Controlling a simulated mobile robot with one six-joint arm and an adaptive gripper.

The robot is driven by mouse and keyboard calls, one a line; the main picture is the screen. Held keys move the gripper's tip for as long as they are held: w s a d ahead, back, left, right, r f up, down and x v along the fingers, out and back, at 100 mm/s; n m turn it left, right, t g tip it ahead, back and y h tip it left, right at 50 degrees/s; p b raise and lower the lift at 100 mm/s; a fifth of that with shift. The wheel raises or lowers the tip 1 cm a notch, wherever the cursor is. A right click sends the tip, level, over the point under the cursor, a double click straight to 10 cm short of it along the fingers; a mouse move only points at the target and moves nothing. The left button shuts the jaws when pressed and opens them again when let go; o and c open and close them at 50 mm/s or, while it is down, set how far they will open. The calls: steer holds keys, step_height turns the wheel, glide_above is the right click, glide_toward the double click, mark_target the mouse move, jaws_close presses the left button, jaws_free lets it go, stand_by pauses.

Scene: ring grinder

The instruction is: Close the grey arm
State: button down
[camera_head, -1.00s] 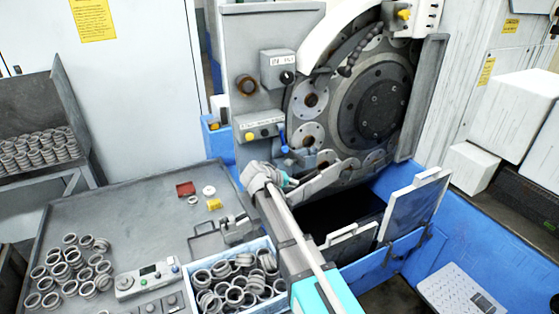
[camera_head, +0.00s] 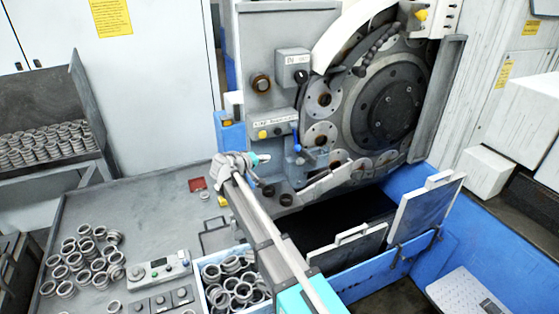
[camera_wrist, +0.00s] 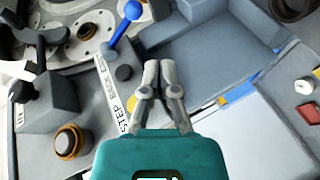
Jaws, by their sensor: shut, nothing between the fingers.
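A bin of metal rings (camera_head: 238,285) and a control box (camera_head: 160,272) stand on the grey table (camera_head: 140,215), with loose rings (camera_head: 85,258) at left. White panels with handles (camera_head: 425,208) stand at the blue trough (camera_head: 450,250). The table's middle is mostly clear.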

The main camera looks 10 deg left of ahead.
steer(key=s+d+f+b+x, duration=0.1)
steer(key=b+x, duration=0.4)
steer(key=x, duration=0.7)
steer(key=shift+d, duration=0.7)
steer(key=shift+s+a+f+y, duration=0.1)
steer(key=shift+s+a+y, duration=0.1)
steer(key=shift+s+y, duration=0.1)
